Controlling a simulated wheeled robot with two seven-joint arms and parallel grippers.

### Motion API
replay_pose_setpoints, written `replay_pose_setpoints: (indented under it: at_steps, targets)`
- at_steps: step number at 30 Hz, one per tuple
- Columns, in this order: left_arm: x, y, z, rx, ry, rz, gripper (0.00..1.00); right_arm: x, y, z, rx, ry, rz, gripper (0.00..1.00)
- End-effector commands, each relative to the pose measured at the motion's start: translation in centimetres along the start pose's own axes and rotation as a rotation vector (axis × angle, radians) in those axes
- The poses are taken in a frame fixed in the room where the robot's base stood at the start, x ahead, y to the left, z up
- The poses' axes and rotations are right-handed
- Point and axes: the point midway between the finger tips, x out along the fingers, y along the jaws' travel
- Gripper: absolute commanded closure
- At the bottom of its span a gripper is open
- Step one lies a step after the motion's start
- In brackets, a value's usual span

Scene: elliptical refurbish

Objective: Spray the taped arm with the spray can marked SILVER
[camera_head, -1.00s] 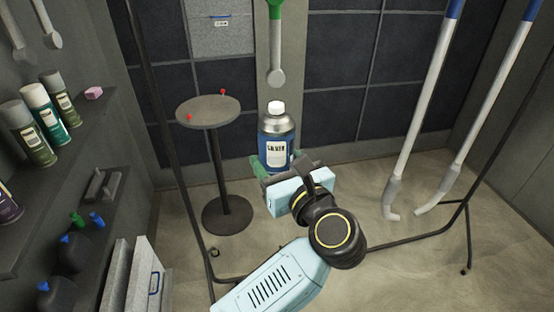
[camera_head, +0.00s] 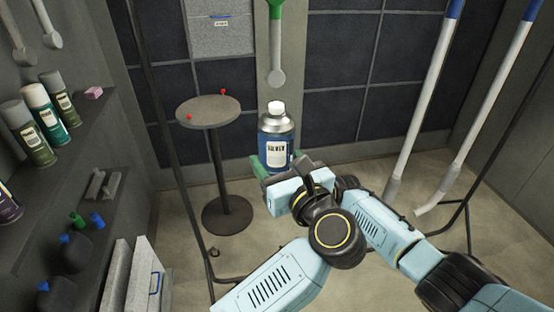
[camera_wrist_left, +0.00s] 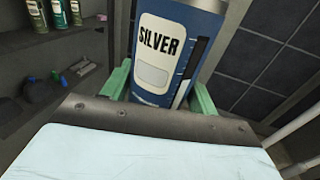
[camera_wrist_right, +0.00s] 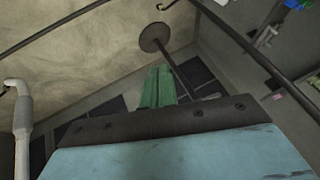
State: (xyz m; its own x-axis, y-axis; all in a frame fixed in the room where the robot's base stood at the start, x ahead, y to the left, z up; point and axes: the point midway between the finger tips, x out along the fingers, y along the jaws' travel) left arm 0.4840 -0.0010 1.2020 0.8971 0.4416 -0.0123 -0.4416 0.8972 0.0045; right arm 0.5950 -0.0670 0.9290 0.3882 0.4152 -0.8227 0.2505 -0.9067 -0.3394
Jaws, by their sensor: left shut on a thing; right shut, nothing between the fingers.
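The spray can (camera_head: 276,140) is blue with a silver shoulder, white cap and a label. In the left wrist view the label on the can (camera_wrist_left: 165,50) reads SILVER. My left gripper (camera_head: 277,168) is shut around its lower body and holds it upright. My right arm reaches in from the right, behind my left wrist; its gripper is hidden in the head view. In the right wrist view my right gripper (camera_wrist_right: 158,88) is shut and empty. Two long white arms with blue tops (camera_head: 425,100) (camera_head: 487,110) hang at the right. I cannot tell which arm is taped.
A small round table (camera_head: 208,112) with red knobs stands left of the can. Shelves with several spray cans (camera_head: 45,110) line the left wall. A green-topped grey arm (camera_head: 276,60) hangs behind the can. Thin dark frame bars (camera_head: 170,130) cross the area.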

Motion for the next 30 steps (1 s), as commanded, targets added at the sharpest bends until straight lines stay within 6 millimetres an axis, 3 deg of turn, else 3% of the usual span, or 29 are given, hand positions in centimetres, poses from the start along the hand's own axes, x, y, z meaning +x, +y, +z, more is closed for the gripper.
replay_pose_setpoints:
  at_steps: [1,6,15,22,30]
  targets:
    - [0.0,0.0,0.1,-0.002,-0.002,0.000,0.88,-1.5,-1.3,-2.3,-0.020,0.009,-0.015,1.00]
    - [0.0,0.0,0.1,-0.002,-0.002,0.000,0.88,-6.1,-5.7,-7.8,-0.079,0.004,-0.064,1.00]
    - [0.0,0.0,0.1,-0.002,-0.002,0.000,0.88,-16.5,-13.9,-14.5,-0.221,-0.046,-0.109,1.00]
    - [0.0,0.0,0.1,-0.002,-0.002,0.000,0.88,-25.9,-19.8,-16.5,-0.361,-0.124,-0.083,1.00]
    - [0.0,0.0,0.1,-0.002,-0.002,0.000,0.88,-36.2,-24.1,-15.6,-0.498,-0.240,0.030,1.00]
